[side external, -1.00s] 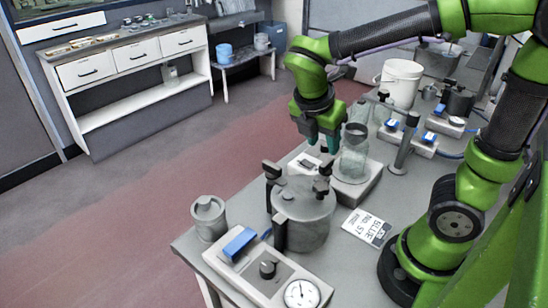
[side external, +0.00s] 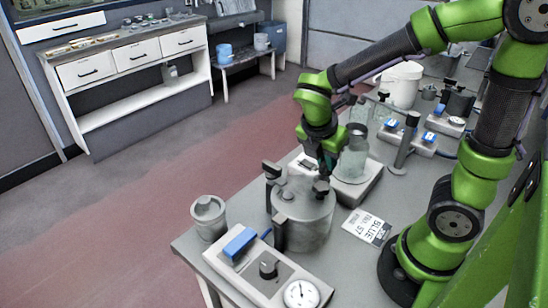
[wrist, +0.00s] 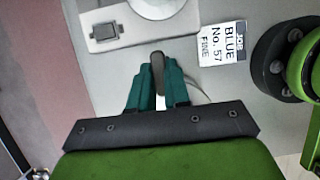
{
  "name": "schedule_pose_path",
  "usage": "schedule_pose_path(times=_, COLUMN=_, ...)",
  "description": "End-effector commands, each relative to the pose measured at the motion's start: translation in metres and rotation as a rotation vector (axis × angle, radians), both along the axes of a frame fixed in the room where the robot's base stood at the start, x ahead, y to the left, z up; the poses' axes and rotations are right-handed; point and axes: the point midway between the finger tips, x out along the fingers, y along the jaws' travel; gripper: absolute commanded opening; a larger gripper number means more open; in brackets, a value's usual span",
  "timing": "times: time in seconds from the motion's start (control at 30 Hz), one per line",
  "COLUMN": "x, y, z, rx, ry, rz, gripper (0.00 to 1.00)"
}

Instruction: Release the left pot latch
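The grey lidded pot (side external: 303,225) stands upright on the bench in the side external view. It has one dark latch at its left (side external: 271,172) and another dark latch at its right (side external: 321,188). My gripper (side external: 325,170) is down at the right-hand one, in front of the glass jar. In the wrist view, my teal fingers (wrist: 157,88) sit close on both sides of a dark upright latch lever (wrist: 157,68) and appear to touch it. My gripper hides the pot body in the wrist view, and the fingertips are hard to make out in the side view.
A glass jar (side external: 354,155) on a white-grey base (side external: 357,190) stands right behind my gripper. A "BLUE No. 57" card (side external: 367,227) lies right of the pot. A control box (side external: 265,270) with a dial and a grey canister (side external: 208,218) stand near the front edge.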

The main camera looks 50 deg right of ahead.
Motion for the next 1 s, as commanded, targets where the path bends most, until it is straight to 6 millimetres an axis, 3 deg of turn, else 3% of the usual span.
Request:
schedule_pose_path(times=0.53, x=0.0007, y=0.0003, z=0.0005, rx=0.000, ry=0.001, rz=-0.079, gripper=0.00)
schedule_pose_path(times=1.0, x=0.0034, y=0.0000, z=0.0005, rx=0.001, ry=0.001, rz=-0.473, gripper=0.00)
